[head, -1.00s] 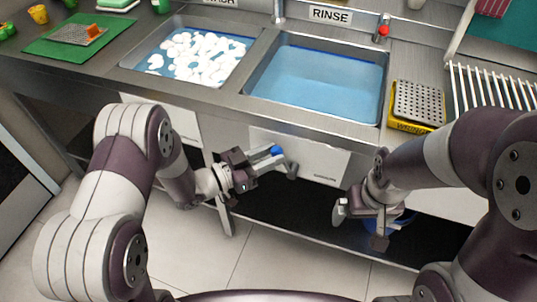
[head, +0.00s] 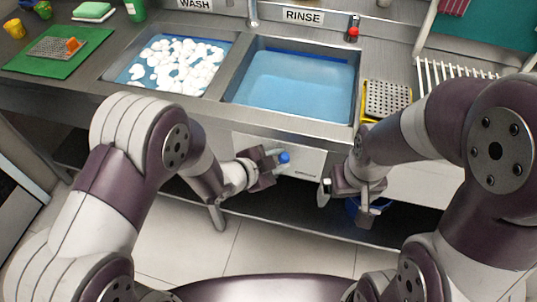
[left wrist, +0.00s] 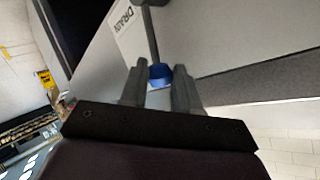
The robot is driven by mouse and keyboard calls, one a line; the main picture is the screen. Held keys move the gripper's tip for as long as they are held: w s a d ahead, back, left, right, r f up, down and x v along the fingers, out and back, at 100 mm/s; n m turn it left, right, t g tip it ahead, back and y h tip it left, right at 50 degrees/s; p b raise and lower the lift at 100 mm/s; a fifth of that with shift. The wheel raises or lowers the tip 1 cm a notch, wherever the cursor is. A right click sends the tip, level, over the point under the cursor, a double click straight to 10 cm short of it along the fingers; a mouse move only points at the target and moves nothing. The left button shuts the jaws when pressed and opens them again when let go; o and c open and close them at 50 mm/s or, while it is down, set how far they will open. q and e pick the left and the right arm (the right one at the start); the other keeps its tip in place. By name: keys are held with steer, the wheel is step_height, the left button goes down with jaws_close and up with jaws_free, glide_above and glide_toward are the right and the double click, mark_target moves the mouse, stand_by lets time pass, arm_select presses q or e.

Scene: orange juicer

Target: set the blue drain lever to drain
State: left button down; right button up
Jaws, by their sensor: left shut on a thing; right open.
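The blue drain lever knob (head: 284,158) shows on the front panel below the rinse basin (head: 292,85). In the left wrist view the blue knob (left wrist: 159,72) sits between the fingers, on a grey rod. My left gripper (head: 276,160) is shut on the lever; it also shows in the left wrist view (left wrist: 160,88). A "DRAIN" label (left wrist: 124,18) is on the panel beside the rod. My right gripper (head: 346,203) is open and empty, low in front of the counter to the right. Most of the lever is hidden in the head view.
The wash basin (head: 218,88) with white pieces is left of the rinse basin. A yellow-edged perforated block (head: 387,98) and a white rack stand at right. A green board (head: 45,55) lies at far left. A blue bucket (head: 358,210) is partly hidden behind my right gripper.

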arm_select(q)
steer(key=shift+s+d+f+m+y+b, duration=0.15)
steer(key=shift+s+d+m+y+b, duration=0.1)
steer(key=shift+d+m+y, duration=0.25)
steer(key=shift+s+d+f+m+y+b, duration=0.15)
steer(key=shift+d+m+y+b, duration=0.15)
steer(key=shift+d+y, duration=0.25)
steer(key=c, duration=1.1)
jaws_free()
steer(key=shift+d, duration=0.1)
steer(key=p+v, duration=0.2)
steer(key=v, duration=1)
steer(key=shift+s, duration=0.25)
steer(key=shift+r, duration=0.15)
